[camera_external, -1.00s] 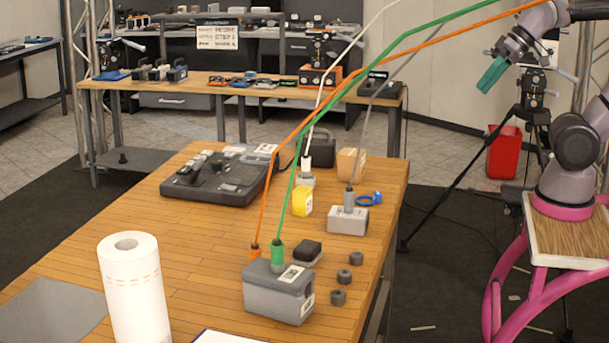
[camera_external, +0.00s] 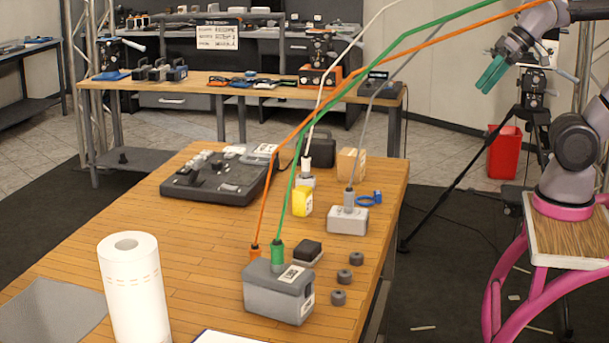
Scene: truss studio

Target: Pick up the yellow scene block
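The yellow block (camera_external: 302,202) stands on the wooden table (camera_external: 190,262), right of the middle. It has a pale label on its front. The green and orange cables pass just left of it. My gripper (camera_external: 491,75) has teal fingers and hangs in the air at the upper right, far from the block and beyond the table's right edge. The fingers are seen nearly edge-on, and I cannot tell whether there is a gap between them. Nothing shows in the gripper.
Close around the block are a grey connector box (camera_external: 347,221), a cardboard box (camera_external: 351,164) and a blue ring (camera_external: 369,198). A black mixer board (camera_external: 215,180) lies to its left. A grey cable box (camera_external: 278,293) and a paper roll (camera_external: 134,290) stand nearer the camera.

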